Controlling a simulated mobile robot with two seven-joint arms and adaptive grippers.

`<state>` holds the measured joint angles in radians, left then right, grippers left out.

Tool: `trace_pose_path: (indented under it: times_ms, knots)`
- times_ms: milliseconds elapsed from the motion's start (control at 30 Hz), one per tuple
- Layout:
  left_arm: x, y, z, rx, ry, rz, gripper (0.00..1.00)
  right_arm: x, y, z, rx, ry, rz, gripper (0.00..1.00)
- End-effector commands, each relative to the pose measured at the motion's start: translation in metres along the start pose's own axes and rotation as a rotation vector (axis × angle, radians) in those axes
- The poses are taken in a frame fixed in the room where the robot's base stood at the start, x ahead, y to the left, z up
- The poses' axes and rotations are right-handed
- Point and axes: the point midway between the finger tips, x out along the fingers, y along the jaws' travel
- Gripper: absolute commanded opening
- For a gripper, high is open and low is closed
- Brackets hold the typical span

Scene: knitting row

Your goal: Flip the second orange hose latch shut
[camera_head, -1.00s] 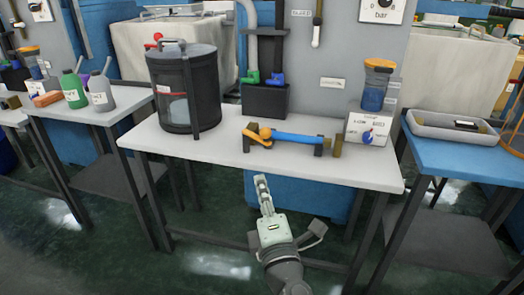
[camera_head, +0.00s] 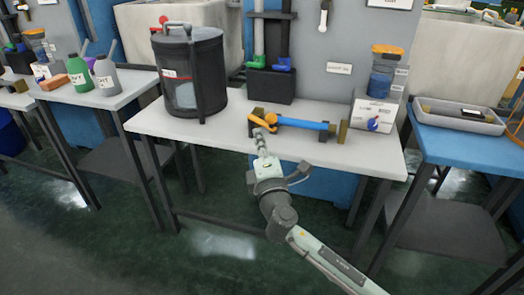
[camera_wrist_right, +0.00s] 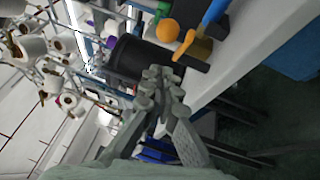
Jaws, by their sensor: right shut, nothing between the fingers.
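An orange latch (camera_head: 259,119) with a rounded knob sits at the left end of a blue hose (camera_head: 304,124) on the white table (camera_head: 190,135). My right gripper (camera_head: 259,138) is shut and empty, its tips just in front of the latch near the table's front part. In the right wrist view the shut fingers (camera_wrist_right: 160,85) point toward the orange knob (camera_wrist_right: 168,29) and orange lever (camera_wrist_right: 184,45), with a gap in the picture. The blue hose (camera_wrist_right: 214,13) shows beside them. I cannot tell whether fingers and latch touch, or how far the latch is closed. My left gripper is out of view.
A dark cylindrical tank (camera_head: 190,75) stands left of the latch. A white labelled box (camera_head: 373,115) with a blue knob stands to the right, by an orange-lidded blue jar (camera_head: 384,70). A black block (camera_head: 270,85) stands behind. The table's front strip is clear.

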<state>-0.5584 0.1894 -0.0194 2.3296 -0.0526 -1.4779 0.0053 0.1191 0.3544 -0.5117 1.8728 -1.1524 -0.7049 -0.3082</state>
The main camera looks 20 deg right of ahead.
Motion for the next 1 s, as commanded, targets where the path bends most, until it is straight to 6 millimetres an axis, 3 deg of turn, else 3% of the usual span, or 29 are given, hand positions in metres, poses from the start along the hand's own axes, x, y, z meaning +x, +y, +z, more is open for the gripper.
trace_pose_path:
  times_ms: [33, 233, 833, 1000]
  knots:
    - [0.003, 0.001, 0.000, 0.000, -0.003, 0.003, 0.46, 0.006, 0.001, 0.009, -0.006, -0.004, 0.000, 0.00]
    - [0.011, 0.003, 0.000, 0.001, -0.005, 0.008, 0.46, 0.019, 0.000, 0.022, -0.003, -0.001, -0.001, 0.00]
    - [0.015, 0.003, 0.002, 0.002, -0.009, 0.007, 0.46, 0.022, -0.002, 0.028, -0.001, 0.016, 0.002, 0.00]
    - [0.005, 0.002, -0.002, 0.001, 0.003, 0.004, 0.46, 0.023, -0.003, 0.032, 0.004, 0.052, 0.006, 0.00]
